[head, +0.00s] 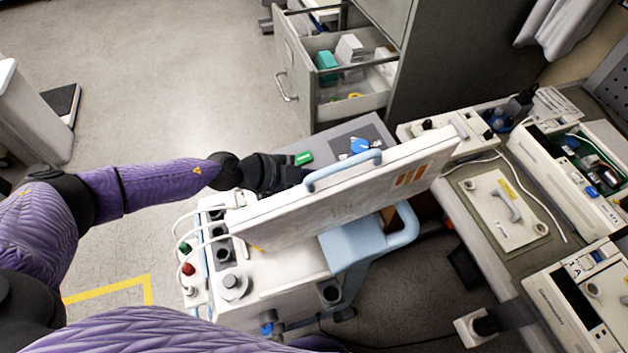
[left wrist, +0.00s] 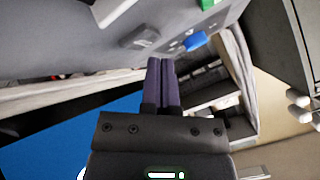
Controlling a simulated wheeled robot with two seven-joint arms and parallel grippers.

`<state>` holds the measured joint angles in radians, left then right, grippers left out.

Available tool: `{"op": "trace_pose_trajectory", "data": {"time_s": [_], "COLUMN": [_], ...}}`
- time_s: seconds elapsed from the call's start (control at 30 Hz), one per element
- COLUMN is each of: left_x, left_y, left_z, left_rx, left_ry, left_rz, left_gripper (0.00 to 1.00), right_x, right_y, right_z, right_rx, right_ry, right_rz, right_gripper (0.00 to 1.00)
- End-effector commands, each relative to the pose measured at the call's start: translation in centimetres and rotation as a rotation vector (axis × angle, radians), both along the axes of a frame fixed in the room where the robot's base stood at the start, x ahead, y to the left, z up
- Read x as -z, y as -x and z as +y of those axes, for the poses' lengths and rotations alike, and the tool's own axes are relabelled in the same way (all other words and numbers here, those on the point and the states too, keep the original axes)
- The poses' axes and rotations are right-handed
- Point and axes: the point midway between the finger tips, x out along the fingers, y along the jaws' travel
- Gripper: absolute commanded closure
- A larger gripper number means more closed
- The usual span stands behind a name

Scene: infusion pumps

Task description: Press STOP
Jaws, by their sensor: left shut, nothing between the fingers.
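A white pump unit on a cart (head: 283,279) stands in front of me, with a tilted white panel (head: 345,195) and a light blue handle. A grey control face (head: 340,150) shows beyond the panel's upper edge. It bears a green button (head: 303,158) and a blue knob (head: 360,146). The left wrist view shows the blue knob (left wrist: 195,42), the green button (left wrist: 207,3) and a grey raised button (left wrist: 138,38). I can read no STOP label. My left gripper (head: 298,174) is shut and empty, its fingertips (left wrist: 160,62) just short of the control face. My right gripper is out of view.
An open drawer (head: 355,103) with boxes is behind the control face. A bench on the right holds white devices (head: 570,160) and a cable. A red knob (head: 188,269) and white cables are at the unit's left.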

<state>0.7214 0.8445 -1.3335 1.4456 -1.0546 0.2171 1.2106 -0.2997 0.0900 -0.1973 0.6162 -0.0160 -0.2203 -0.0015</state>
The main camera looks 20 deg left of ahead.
Motion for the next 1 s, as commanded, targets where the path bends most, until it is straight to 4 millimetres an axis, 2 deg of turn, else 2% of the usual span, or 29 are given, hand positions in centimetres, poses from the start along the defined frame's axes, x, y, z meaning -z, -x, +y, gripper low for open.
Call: {"op": "trace_pose_trajectory", "data": {"time_s": [0.77,1.0], "left_x": [0.01,0.75], "left_y": [0.0,-0.06], "left_z": [-0.01,-0.12], "left_rx": [0.0,-0.001], "left_ry": [0.0,0.001], "left_rz": [0.0,0.001], "left_gripper": [1.0,1.0], "right_x": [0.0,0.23], "right_y": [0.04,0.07], "right_z": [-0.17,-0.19], "right_rx": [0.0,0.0], "right_ry": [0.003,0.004], "right_rz": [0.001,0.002], "right_gripper": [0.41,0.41]}}
